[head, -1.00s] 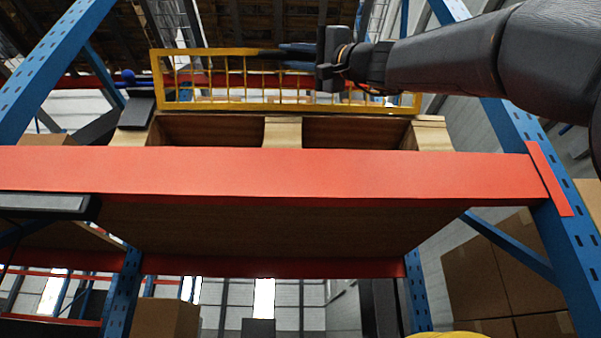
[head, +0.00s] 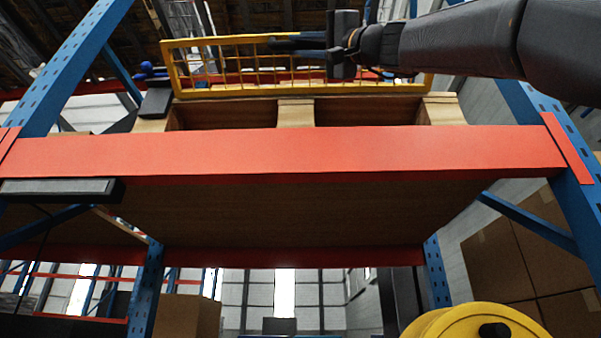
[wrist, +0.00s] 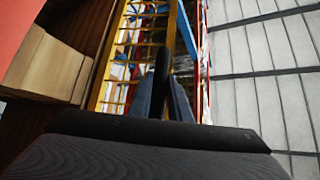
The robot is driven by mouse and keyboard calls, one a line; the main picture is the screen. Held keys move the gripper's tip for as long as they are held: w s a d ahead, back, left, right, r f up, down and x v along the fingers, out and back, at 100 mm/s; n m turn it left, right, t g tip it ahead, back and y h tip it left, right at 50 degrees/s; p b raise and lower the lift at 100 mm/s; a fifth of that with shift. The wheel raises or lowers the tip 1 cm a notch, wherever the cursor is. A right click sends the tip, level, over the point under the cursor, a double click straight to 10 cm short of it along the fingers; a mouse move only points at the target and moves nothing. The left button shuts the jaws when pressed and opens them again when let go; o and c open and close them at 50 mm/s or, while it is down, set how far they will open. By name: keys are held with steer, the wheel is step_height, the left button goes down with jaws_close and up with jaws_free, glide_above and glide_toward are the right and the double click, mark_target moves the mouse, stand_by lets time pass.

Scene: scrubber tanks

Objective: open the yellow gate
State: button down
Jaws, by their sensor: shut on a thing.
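The yellow gate (head: 178,70) is a barred mesh panel standing upright above the pallet on the red-beamed shelf. In the wrist view the gate (wrist: 108,62) rises left of my fingers. My gripper (head: 272,40) reaches in from the right at the gate's upper part, fingers pointing left. In the wrist view my gripper (wrist: 165,92) has its two blue-grey fingers closed around a dark upright bar (wrist: 162,70), which looks like the gate's handle. Its join to the gate is hidden.
The red beam (head: 280,153) runs below the wooden pallet (head: 296,112). Blue rack uprights (head: 70,65) flank the shelf. A yellow round object (head: 475,322) is at bottom right, near cardboard boxes (head: 515,265). A dark device (head: 60,190) hangs at the left beam.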

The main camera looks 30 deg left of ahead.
steer(key=shift+w+a+f, duration=0.1)
steer(key=shift+w, duration=0.1)
steer(key=c, duration=1.6)
jaws_free()
steer(key=shift+c, duration=0.2)
steer(key=shift+f, duration=0.1)
steer(key=b+v, duration=0.4)
steer(key=v, duration=0.2)
steer(key=shift+b, duration=0.4)
steer(key=shift+b+v, duration=0.4)
steer(key=shift+v, duration=0.45)
steer(key=shift+s, duration=0.15)
